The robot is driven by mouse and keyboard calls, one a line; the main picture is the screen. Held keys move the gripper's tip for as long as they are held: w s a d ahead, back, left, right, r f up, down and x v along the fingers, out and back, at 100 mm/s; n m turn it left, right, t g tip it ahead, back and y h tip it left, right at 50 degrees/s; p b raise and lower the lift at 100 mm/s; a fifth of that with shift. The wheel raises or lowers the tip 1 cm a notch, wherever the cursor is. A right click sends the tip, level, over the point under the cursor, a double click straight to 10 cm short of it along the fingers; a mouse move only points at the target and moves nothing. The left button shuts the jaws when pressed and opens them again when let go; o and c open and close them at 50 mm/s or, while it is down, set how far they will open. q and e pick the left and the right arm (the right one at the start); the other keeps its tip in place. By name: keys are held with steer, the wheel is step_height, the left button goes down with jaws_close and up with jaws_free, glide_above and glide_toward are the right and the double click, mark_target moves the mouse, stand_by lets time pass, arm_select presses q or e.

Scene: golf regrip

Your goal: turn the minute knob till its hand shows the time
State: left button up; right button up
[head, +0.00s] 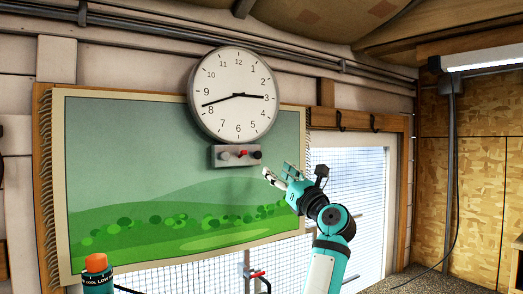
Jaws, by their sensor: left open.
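A small grey control box (237,164) sits just below the clock. It bears a grey knob (225,156), a small red part (243,153) and a black knob (257,155); I cannot tell which is the minute knob. My left gripper (277,172) is open and empty, below and right of the box, apart from it. My right gripper is not in view.
The green landscape banner (130,150) covers the wall behind. A meshed window (350,190) is at the right of the banner. A teal can-like cylinder with an orange top (97,270) is at bottom left. A dark cable (453,160) hangs at right.

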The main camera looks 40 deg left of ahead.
mark_target(259, 156)
arm_select(q)
steer(key=p+x, duration=0.4)
steer(key=x, duration=0.4)
steer(key=shift+a+r, duration=0.2)
steer(key=shift+r, duration=0.05)
steer(key=shift+w+a, duration=0.15)
steer(key=shift+a, duration=0.15)
steer(key=shift+w+a, duration=0.1)
steer(key=shift+a, duration=0.2)
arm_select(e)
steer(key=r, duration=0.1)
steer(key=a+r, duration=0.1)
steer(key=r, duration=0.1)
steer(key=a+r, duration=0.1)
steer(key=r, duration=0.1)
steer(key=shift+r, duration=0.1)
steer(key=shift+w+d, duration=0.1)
arm_select(q)
steer(key=shift+c, duration=0.4)
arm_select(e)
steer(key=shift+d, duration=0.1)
arm_select(q)
jaws_close()
